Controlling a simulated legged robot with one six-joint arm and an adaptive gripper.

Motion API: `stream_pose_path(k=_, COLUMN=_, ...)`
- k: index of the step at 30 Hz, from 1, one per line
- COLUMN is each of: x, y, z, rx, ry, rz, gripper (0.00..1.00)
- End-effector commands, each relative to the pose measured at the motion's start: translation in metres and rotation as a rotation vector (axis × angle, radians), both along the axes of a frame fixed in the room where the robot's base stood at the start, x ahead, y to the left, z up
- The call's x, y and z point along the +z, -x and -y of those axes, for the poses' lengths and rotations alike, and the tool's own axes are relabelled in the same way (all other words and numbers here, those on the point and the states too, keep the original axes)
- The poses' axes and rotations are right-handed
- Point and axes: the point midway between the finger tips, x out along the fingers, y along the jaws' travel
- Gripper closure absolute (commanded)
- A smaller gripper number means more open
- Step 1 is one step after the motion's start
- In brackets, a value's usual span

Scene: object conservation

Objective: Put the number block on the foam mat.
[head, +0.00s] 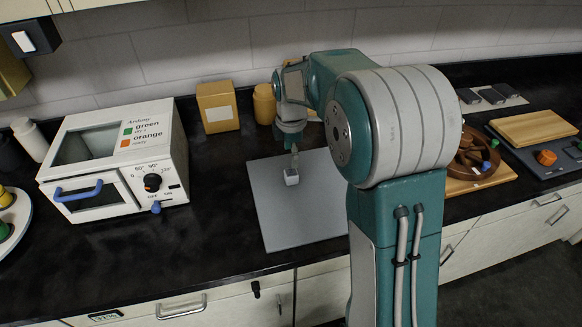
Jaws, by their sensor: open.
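A small pale block (291,177), which looks like the number block, is at the upper middle of the grey foam mat (290,225). It appears to rest on the mat; any number on it is too small to read. My gripper (294,163) points down right above the block, its fingers at or just over the block's top. The gripper is open, though its fingers are small and partly hidden by my arm. My arm also hides the right side of the mat.
A white oven-like box (115,160) with blue handle stands left of the mat. A yellow box (216,108) and a yellow jar (264,104) stand behind it. At right are a brown wheel-like tray (473,158) and a wooden board (532,128). Black counter is clear left of the mat.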

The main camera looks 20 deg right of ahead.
Motion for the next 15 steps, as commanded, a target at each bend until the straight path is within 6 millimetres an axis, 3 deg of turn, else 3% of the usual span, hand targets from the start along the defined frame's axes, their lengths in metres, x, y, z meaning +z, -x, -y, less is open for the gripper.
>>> stream_pose_path(k=4, x=0.028, y=-0.001, z=0.0, rx=0.0, ry=0.0, rz=0.003, gripper=0.17)
stream_pose_path(k=11, x=0.048, y=0.001, z=0.0, rx=-0.006, ry=0.0, rz=0.003, gripper=0.17)
stream_pose_path(k=15, x=0.063, y=0.016, z=0.0, rx=-0.093, ry=-0.002, rz=0.034, gripper=0.17)
